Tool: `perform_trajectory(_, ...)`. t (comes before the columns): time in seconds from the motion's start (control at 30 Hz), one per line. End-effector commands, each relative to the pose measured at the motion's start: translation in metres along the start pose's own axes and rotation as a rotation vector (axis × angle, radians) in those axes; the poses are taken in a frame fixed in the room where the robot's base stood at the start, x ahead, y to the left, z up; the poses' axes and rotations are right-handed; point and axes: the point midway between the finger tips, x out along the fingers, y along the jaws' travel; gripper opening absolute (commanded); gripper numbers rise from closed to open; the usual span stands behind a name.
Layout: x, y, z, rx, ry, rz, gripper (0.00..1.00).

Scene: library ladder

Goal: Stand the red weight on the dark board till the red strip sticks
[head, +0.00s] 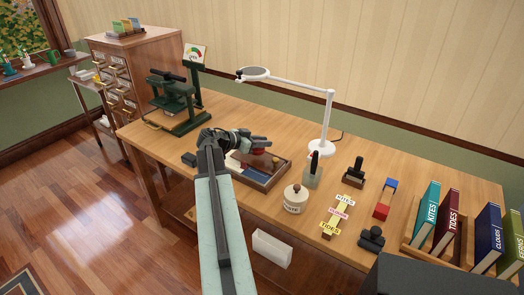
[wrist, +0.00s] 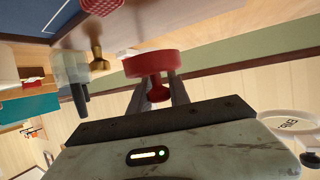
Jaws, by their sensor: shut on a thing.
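The red weight (wrist: 150,66) is a thick red disc with a small red knob. In the wrist view my gripper (wrist: 157,88) is shut on the knob, with a finger on each side. In the head view my gripper (head: 262,141) is over a shallow wooden tray (head: 282,179), and a bit of the weight (head: 258,151) shows below it. A dark blue flat surface (wrist: 30,14), perhaps the dark board, shows at the wrist view's top left. A red patterned piece (wrist: 100,5) lies near it; I cannot tell if it is the strip.
A green press (head: 178,103) stands at the left of the table. A white magnifier lamp (head: 328,115) stands behind the tray. A paste jar (head: 295,201), a brush pot (head: 313,173), labels (head: 337,214) and books (head: 447,231) are to the right.

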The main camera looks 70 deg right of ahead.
Motion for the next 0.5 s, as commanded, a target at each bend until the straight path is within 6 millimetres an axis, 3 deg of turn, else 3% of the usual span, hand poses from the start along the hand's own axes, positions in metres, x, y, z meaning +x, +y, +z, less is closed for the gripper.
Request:
perform_trajectory(0.2,0.013,0.0,0.034,0.0,0.001,0.0,0.0)
perform_trajectory(0.5,0.012,0.0,0.032,0.0,0.001,0.0,0.0)
